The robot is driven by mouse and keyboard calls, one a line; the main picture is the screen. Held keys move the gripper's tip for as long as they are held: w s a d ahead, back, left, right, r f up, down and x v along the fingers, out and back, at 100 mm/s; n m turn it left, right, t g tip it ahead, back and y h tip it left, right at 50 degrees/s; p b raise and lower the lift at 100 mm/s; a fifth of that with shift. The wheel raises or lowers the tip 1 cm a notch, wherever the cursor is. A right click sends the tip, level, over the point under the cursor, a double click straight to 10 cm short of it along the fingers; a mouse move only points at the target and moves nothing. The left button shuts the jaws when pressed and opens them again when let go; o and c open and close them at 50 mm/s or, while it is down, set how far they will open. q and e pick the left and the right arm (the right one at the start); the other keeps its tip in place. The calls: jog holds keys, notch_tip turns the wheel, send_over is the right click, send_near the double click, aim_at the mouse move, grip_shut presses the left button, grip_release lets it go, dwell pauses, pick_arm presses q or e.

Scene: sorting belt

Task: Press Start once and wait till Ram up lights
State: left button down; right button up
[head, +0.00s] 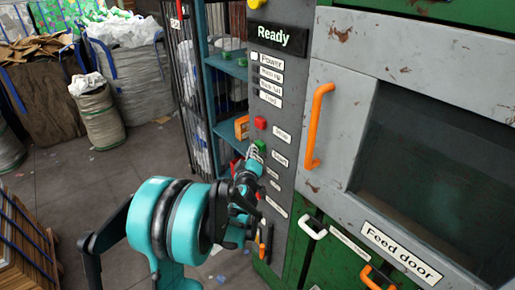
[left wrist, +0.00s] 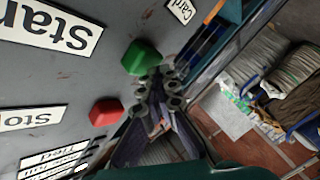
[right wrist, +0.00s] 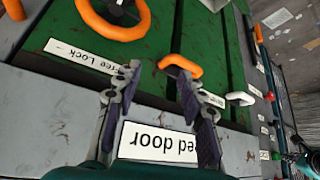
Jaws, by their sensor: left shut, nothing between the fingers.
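The control panel (head: 285,80) shows "Ready" on its display (head: 266,37). The Power lamp (head: 254,57) is white; the lamps below it look dark, and their labels are too small to read surely. The green Start button (head: 260,146) sits below the red Stop button (head: 260,123). My left gripper (head: 251,158) is shut and empty, its tips at the green button. In the left wrist view the tips (left wrist: 158,88) are close by the green button (left wrist: 141,57); I cannot tell whether they touch. My right gripper (right wrist: 158,76) is open and empty before the machine front.
The Feed door (head: 345,130) has an orange handle (head: 318,125). In the right wrist view an orange handle (right wrist: 180,65) and a handwheel (right wrist: 115,15) are near the right gripper. A blue shelf (head: 227,66) stands left of the panel.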

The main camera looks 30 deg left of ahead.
pick_arm(q)
jog(key=shift+w+d, duration=0.2)
jog(key=shift+w, duration=0.3)
dwell(0.6)
jog(key=shift+s+a, duration=0.2)
jog(key=shift+s, duration=0.3)
jog(key=shift+s+a, duration=0.2)
jog(key=shift+s, duration=0.3)
jog(key=shift+s+a+b, duration=0.1)
jog(key=shift+s+a, duration=0.2)
jog(key=shift+s, duration=0.45)
jog(key=shift+s+a+b, duration=0.1)
jog(key=shift+s+a, duration=0.25)
jog(key=shift+s, duration=0.45)
jog(key=shift+s+a+b, duration=0.1)
jog(key=shift+s+a, duration=0.2)
jog(key=shift+s, duration=0.45)
jog(key=shift+d, duration=0.1)
